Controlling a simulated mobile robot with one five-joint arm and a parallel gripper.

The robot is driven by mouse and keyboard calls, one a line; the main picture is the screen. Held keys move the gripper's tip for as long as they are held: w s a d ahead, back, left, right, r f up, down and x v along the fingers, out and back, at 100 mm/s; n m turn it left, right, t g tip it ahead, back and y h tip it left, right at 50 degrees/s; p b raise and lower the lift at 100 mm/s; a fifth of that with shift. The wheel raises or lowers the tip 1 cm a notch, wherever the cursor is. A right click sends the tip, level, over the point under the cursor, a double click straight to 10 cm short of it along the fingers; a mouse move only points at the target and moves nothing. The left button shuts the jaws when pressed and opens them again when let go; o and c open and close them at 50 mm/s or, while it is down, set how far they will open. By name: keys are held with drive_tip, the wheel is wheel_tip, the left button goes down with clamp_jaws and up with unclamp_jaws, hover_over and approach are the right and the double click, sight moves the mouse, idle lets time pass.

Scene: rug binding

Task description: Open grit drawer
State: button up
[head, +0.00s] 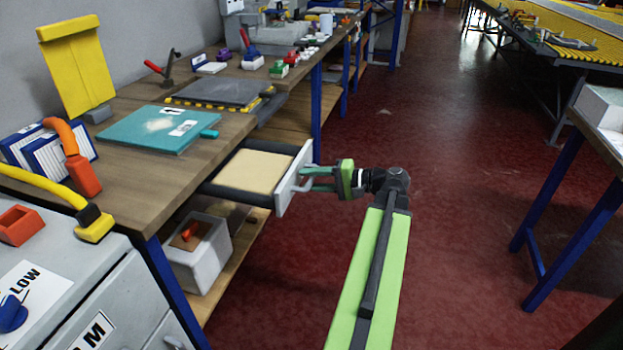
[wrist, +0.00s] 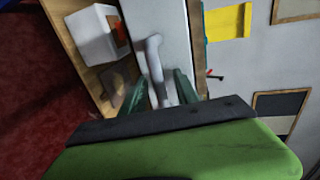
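The grit drawer (head: 254,171) is pulled out from under the wooden workbench, and its tan inside shows from above. Its pale grey front panel (head: 288,188) faces my arm, and it also shows in the wrist view (wrist: 167,22). A light grey bar handle (wrist: 156,66) stands out from the panel. My gripper (head: 311,180) is at the handle, its two green fingers apart, one on each side of it. In the wrist view the handle lies between the fingers (wrist: 160,82), with some gap showing. Whether a finger touches the handle is hard to tell.
A teal board (head: 158,130) lies on the workbench (head: 225,128) above the drawer. A white bin (head: 200,255) stands on the lower shelf. A grey machine (head: 90,275) is at the front left. Red floor (head: 455,190) is clear to the right, up to another blue-legged table.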

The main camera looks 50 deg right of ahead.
drive_tip(key=p+v, duration=0.3)
drive_tip(key=v, duration=1.4)
drive_tip(key=shift+p, duration=0.3)
drive_tip(key=shift+s+d, duration=0.1)
drive_tip(key=shift+s, duration=0.05)
